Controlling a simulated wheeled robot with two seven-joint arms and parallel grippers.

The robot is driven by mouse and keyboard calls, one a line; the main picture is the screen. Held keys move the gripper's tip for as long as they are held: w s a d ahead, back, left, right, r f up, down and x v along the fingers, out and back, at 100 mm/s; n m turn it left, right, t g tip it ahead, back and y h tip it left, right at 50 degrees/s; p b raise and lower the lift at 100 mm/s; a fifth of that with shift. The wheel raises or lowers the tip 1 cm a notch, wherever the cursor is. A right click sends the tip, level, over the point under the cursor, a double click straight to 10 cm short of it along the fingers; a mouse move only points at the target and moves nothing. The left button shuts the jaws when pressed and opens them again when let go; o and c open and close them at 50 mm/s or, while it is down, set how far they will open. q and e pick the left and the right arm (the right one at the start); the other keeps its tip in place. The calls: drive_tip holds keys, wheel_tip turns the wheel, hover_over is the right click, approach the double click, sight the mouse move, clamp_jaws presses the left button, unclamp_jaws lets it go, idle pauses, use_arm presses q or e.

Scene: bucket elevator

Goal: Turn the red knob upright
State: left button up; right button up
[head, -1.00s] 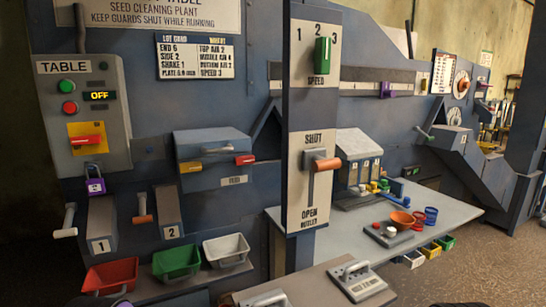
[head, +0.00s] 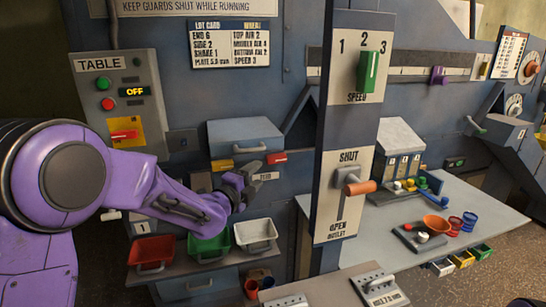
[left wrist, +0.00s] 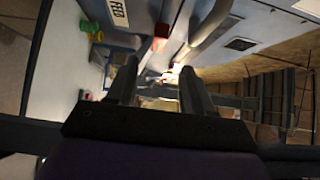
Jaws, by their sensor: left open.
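The red knob (head: 124,134) is on a yellow plate (head: 122,145) on the grey TABLE panel (head: 112,83), at left in the head view. Its handle lies about level, sideways. The panel's display reads OFF. My left gripper (head: 252,177) is to the right of and below the knob, in front of the blue feed box, well apart from the knob. In the left wrist view its two fingers (left wrist: 158,88) are spread with nothing between them. I cannot make out the knob in the left wrist view. My right gripper is out of view.
The blue box (head: 243,138) has a yellow and a red handle. Red, green and white bins (head: 255,233) sit on a shelf below my gripper. A post (head: 350,130) with a green speed lever and an orange-handled outlet lever stands to the right. My arm hides the levers below the panel.

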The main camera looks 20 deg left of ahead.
sight(274, 161)
use_arm(q)
drive_tip(key=w+p, duration=0.1)
drive_tip(key=w, duration=0.2)
drive_tip(key=w+d+p, duration=0.1)
drive_tip(key=w, duration=0.2)
drive_tip(key=w+p, duration=0.1)
drive_tip(key=w, duration=0.2)
drive_tip(key=shift+w+d+p, duration=0.3)
drive_tip(key=shift+d, duration=0.1)
drive_tip(key=shift+w+d, duration=0.1)
drive_tip(key=shift+w, duration=0.25)
